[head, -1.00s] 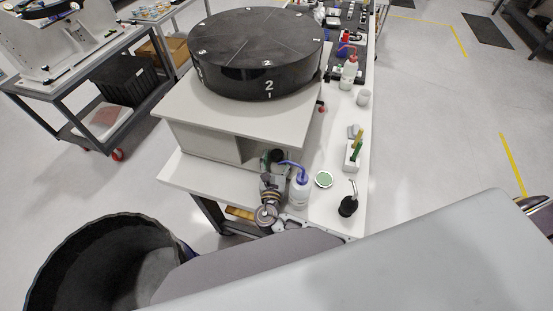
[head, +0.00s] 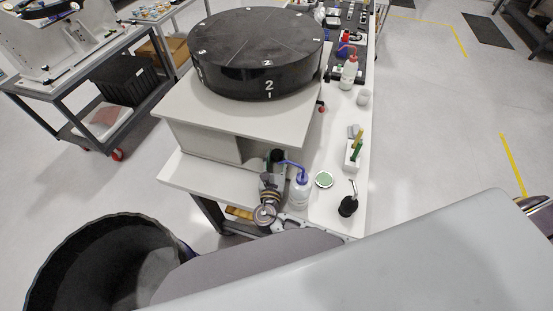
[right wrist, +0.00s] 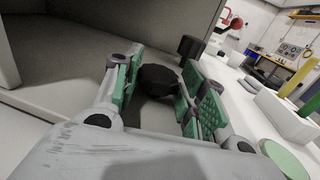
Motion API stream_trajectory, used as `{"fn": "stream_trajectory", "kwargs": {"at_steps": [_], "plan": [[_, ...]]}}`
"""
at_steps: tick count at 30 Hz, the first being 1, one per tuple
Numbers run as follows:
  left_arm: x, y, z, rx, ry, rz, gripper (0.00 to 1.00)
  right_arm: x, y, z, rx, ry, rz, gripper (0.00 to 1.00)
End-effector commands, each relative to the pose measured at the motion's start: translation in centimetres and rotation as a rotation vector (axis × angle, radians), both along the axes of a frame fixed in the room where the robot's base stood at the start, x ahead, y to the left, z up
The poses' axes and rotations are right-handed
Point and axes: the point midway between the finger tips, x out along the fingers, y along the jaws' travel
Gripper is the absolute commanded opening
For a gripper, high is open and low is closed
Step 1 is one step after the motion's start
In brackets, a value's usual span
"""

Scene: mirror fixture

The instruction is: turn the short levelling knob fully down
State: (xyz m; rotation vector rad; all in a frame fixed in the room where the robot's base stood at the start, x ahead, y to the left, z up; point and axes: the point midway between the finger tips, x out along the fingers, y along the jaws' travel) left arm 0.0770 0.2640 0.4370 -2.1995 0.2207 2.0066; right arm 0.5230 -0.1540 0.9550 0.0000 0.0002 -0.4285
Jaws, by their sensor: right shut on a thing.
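A black knob (right wrist: 158,80) sits between the green-padded fingers of my right gripper (right wrist: 160,92) in the right wrist view, beside the pale box stand. The gripper is shut on it. In the head view my right gripper (head: 272,167) is at the stand's front right corner, and the dark knob top (head: 278,155) shows beside it. A second dark cylinder (right wrist: 191,47) stands farther off in the right wrist view. I cannot tell from these frames how far the knob is turned. My left gripper is not in view.
A big black drum (head: 252,75) marked 2 rests on the pale stand (head: 215,120). A blue-topped wash bottle (head: 300,188) stands close to the right of my gripper. A green-topped dish (head: 323,180), a white holder (head: 352,156) and a black-based tool (head: 348,206) are farther right.

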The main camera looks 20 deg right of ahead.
Motion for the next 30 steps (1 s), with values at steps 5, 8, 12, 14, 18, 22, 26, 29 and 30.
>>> {"fn": "stream_trajectory", "kwargs": {"at_steps": [5, 8, 12, 14, 18, 22, 26, 29, 30], "plan": [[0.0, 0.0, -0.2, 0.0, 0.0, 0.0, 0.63, 0.1, 0.2, 0.0, 0.002, -0.001, -0.039, 0.18], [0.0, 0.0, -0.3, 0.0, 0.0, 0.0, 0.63, 0.1, 0.3, 0.0, 0.002, 0.0, -0.072, 0.18], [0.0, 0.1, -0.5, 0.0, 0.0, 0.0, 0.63, 0.2, 0.4, -0.1, 0.003, 0.001, -0.129, 0.18], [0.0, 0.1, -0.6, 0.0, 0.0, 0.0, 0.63, 0.2, 0.5, -0.1, 0.004, 0.001, -0.158, 0.18], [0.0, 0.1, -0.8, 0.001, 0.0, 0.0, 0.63, 0.3, 0.7, -0.1, 0.004, 0.001, -0.228, 0.18], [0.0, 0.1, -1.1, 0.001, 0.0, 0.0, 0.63, 0.5, 0.8, -0.1, 0.002, 0.001, -0.295, 0.18], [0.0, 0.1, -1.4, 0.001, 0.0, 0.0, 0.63, 0.6, 0.9, -0.1, 0.003, 0.001, -0.362, 0.18], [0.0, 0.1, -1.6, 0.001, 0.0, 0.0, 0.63, 0.6, 1.0, -0.1, 0.003, 0.001, -0.409, 0.18], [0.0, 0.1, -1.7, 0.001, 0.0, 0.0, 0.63, 0.7, 1.0, -0.1, 0.002, 0.0, -0.425, 0.18]]}}
